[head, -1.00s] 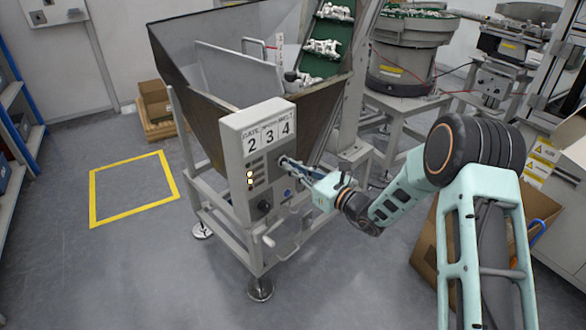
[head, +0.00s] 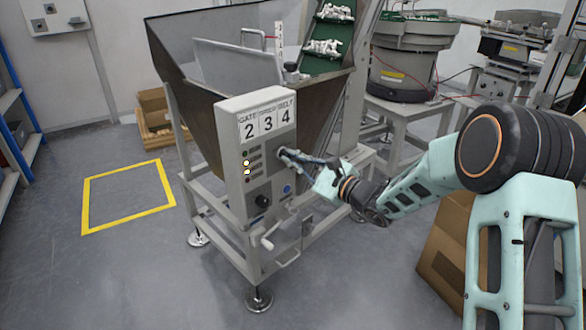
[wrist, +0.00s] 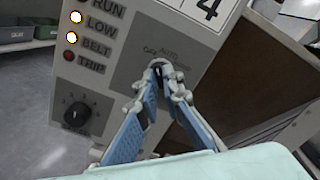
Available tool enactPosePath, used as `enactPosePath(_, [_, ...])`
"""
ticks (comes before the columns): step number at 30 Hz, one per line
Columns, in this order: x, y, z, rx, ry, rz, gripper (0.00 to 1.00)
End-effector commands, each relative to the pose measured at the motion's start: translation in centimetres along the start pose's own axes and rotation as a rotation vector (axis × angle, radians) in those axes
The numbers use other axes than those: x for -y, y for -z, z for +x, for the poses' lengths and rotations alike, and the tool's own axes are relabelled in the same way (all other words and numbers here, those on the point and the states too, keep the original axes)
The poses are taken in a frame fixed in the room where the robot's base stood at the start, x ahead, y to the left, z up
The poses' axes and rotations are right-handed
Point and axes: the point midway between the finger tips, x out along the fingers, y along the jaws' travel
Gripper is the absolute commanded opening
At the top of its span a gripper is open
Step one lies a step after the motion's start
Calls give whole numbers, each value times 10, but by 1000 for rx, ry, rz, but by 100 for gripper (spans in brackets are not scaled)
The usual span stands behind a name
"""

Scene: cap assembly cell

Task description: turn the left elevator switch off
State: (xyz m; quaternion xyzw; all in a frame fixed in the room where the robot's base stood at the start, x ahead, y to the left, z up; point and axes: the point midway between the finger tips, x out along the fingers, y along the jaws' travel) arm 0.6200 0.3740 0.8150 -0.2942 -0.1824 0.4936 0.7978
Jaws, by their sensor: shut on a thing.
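The grey control box (head: 231,150) on the hopper frame carries a switch (wrist: 157,66) on its right part. In the wrist view its small round knob sits between my fingertips. Its plate reads "OFF" at left and seemingly "AUTO" at top; a right-hand label is partly hidden. My gripper (head: 284,153) is at the box face, its blue-padded fingers closed together on this knob; they also show in the wrist view (wrist: 158,72). The fingertips cover much of the knob, so I cannot tell its setting. The LOW and BELT lamps are lit; the TRIP lamp (wrist: 68,56) is dark.
A black dial (head: 262,201), a blue button (head: 287,189) and a hand crank (head: 267,238) are lower on the box or frame. The hopper (head: 185,75) stands behind it. A cardboard box (head: 445,240) is under my arm. Floor at left is open.

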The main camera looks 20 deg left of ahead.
Motion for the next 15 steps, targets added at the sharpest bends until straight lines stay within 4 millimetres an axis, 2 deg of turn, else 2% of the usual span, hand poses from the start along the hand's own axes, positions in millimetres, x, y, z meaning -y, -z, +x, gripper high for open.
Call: enactPosePath(15, [0, 0, 0, -1, -2, -96, 0])
